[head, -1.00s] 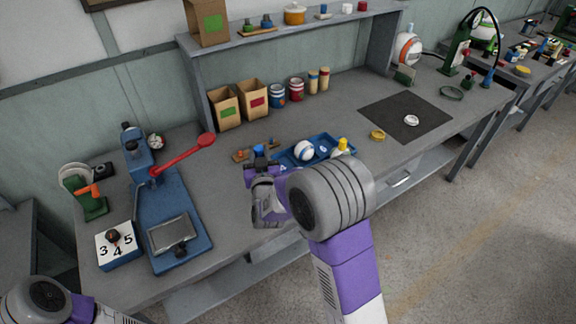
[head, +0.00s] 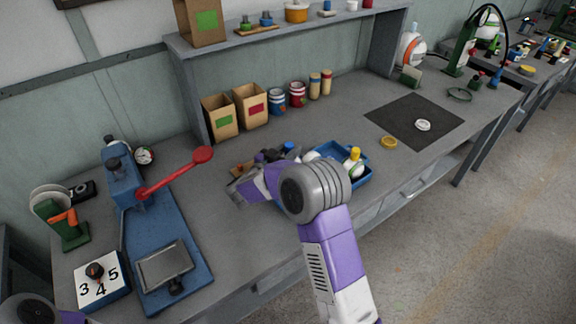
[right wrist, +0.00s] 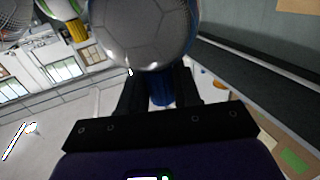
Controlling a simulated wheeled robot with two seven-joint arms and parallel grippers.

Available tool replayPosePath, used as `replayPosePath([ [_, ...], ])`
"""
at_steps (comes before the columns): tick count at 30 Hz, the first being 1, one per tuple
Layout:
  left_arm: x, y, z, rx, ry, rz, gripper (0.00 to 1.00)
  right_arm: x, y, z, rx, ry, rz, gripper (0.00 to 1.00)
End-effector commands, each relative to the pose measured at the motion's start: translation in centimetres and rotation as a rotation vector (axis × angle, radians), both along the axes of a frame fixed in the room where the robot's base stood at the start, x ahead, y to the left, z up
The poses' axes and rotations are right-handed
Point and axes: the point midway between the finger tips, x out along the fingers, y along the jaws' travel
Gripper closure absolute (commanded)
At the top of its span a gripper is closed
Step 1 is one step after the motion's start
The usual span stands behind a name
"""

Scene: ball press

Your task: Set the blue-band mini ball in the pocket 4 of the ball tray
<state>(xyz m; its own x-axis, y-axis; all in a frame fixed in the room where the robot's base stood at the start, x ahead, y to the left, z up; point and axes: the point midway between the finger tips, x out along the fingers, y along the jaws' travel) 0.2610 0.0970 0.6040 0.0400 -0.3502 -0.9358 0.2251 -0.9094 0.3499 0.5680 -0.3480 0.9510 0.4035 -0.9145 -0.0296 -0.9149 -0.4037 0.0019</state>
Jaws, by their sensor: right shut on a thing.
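My right gripper (right wrist: 160,92) is shut on the blue band of the blue-band mini ball (right wrist: 145,35). The ball is pale with a hexagon pattern, and its blue band (right wrist: 162,92) sits between the fingers. In the head view my right gripper (head: 245,187) is over the bench at the left end of the blue ball tray (head: 362,181); the held ball cannot be made out there. A yellow-topped mini ball (head: 355,154) stands in the tray. My forearm hides much of the tray, and pocket 4 cannot be picked out. My left gripper is out of view.
A blue press with a red lever (head: 175,175) stands to the left, with a number block (head: 97,280) before it. Cardboard boxes (head: 220,118) and cans (head: 297,95) line the back.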

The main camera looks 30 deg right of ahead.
Motion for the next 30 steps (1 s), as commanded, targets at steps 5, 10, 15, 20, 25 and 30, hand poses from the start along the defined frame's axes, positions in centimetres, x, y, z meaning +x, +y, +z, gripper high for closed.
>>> replayPosePath([
  [5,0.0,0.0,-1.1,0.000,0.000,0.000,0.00,0.0,0.0,-2.8,-0.001,0.003,-0.001,1.00],
  [10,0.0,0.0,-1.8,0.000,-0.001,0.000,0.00,0.0,0.0,-4.7,-0.001,0.000,0.000,1.00],
  [15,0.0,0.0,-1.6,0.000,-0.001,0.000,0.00,0.0,0.0,-4.5,0.000,-0.002,0.000,1.00],
  [20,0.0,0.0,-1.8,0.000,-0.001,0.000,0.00,0.0,0.0,-4.8,0.000,-0.001,0.001,1.00],
  [25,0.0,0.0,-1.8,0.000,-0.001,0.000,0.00,0.0,0.0,-4.9,0.000,-0.001,0.001,0.49],
  [30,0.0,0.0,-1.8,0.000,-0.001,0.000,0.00,0.0,0.0,-4.9,0.000,-0.001,0.001,0.42],
])
